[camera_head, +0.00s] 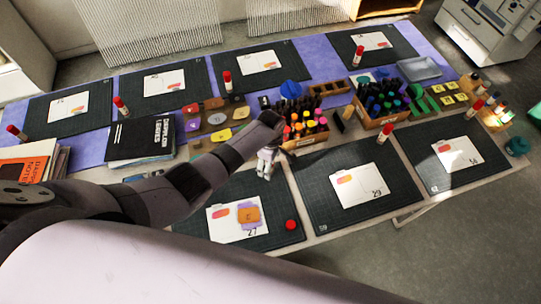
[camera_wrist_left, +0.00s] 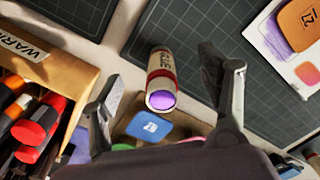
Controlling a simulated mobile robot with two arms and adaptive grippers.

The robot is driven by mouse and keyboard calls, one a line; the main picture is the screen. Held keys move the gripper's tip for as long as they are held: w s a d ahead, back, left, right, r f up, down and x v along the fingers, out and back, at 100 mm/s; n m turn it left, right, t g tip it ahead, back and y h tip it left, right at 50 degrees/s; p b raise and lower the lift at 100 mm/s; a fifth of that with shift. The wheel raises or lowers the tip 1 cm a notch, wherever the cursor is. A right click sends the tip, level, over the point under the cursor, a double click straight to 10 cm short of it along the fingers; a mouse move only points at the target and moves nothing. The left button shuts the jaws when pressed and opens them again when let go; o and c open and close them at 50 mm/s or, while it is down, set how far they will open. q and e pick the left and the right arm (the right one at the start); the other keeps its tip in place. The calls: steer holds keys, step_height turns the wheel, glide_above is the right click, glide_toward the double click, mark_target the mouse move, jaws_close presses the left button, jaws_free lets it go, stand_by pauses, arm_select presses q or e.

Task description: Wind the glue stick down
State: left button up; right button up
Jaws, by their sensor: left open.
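The glue stick (camera_wrist_left: 161,68) shows in the left wrist view, pale with a red band and printed lettering. Its uncapped end, with purple glue (camera_wrist_left: 162,101), faces the camera. My left gripper (camera_wrist_left: 166,86) is open, one finger on each side of the stick, with visible gaps to both. In the head view my left gripper (camera_head: 267,163) is over the back edge of the near-left mat, and I cannot make out the stick clearly there. A loose red cap (camera_head: 291,224) lies on that mat. My right gripper is not in view.
Wooden boxes of markers (camera_head: 308,138) stand just behind the gripper; one box (camera_wrist_left: 62,48) is close on the left in the wrist view. A blue lid-like piece (camera_wrist_left: 150,126) lies nearby. Other capped glue sticks (camera_head: 384,133) stand on mats. The near-middle mat (camera_head: 322,220) has free room.

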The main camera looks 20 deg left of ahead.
arm_select(q)
steer(key=shift+r, duration=3.05)
